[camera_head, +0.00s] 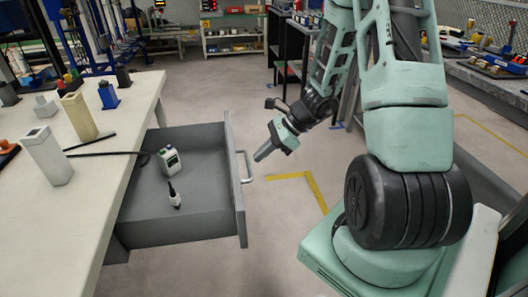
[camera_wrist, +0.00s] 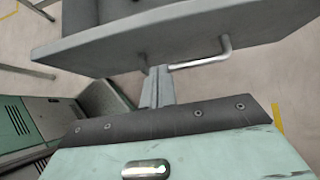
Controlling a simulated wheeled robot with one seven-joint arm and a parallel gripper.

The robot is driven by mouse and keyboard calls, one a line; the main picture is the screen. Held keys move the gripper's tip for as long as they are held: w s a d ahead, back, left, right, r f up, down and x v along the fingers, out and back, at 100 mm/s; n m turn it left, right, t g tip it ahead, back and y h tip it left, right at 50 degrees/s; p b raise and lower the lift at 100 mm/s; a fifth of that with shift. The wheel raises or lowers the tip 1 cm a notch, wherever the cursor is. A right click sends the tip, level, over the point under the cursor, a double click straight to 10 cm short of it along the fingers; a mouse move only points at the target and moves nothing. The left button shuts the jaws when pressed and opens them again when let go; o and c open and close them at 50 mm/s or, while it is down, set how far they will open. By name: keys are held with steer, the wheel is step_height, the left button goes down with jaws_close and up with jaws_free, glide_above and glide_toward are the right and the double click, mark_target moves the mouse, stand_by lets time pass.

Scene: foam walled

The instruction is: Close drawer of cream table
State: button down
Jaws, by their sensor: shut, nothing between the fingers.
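The cream table (camera_head: 95,190) runs along the left of the head view. Its grey drawer (camera_head: 150,205) is pulled out to the right, with a front panel (camera_head: 238,190) and a metal handle (camera_head: 244,165). My gripper (camera_head: 262,155) is shut and empty, just right of the drawer front near the handle. In the wrist view my fingertips (camera_wrist: 160,75) point at the drawer front (camera_wrist: 150,40), beside the handle (camera_wrist: 205,60); contact cannot be told.
Several blocks and fixtures stand on the tabletop, including a white block (camera_head: 47,157) and a blue one (camera_head: 108,95). Open floor (camera_head: 205,95) lies behind the drawer.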

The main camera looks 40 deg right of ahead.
mark_target(249, 172)
steer(key=b+x, duration=0.1)
steer(key=x, duration=0.4)
steer(key=shift+w+a+f, duration=0.1)
steer(key=shift+a+f, duration=0.15)
steer(key=shift+w, duration=0.1)
